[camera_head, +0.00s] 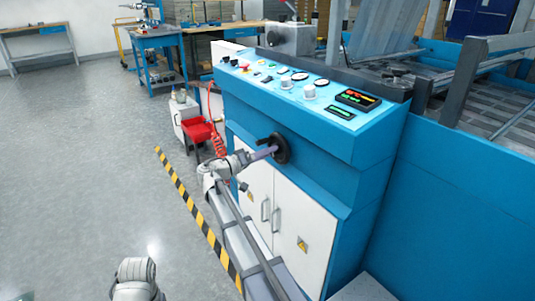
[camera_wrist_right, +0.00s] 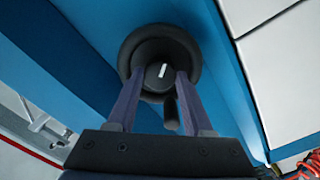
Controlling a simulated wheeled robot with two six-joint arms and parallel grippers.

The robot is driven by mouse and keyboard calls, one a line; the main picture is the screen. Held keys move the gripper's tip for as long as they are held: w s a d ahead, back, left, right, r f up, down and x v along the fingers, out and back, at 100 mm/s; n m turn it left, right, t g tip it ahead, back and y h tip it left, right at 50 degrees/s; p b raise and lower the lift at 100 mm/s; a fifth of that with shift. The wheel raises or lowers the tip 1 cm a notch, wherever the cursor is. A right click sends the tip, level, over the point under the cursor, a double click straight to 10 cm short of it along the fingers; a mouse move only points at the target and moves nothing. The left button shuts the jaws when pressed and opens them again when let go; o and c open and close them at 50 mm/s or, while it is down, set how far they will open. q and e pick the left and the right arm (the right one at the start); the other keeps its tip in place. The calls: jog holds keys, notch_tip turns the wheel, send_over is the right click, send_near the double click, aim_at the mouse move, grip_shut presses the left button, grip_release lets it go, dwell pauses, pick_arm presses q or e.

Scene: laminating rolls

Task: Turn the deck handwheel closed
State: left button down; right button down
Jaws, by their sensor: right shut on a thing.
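The deck handwheel (camera_head: 282,148) is a small black wheel on the blue front of the machine console, above the white cabinet doors. In the right wrist view the handwheel (camera_wrist_right: 160,47) shows a round dark rim, a hub with a white mark, and a short handle pointing down the picture. My right gripper (camera_head: 268,152) reaches it from the left. In the wrist view the fingers of my right gripper (camera_wrist_right: 158,76) lie on either side of the hub, shut on it. My left gripper is out of view; only a part of my left arm shows at the bottom left.
The sloping control panel (camera_head: 295,88) with knobs, gauges and a lit display is above the wheel. White cabinet doors (camera_head: 285,215) with handles are below. A red bin (camera_head: 197,130) and a coiled red hose (camera_head: 217,135) are to the left. Open floor lies beyond the striped line (camera_head: 195,210).

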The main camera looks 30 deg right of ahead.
jog(key=shift+m, duration=0.6)
jog(key=shift+c, duration=1.5)
grip_release()
jog(key=shift+a, duration=0.1)
jog(key=a, duration=0.7)
jog(key=shift+s+a, duration=0.3)
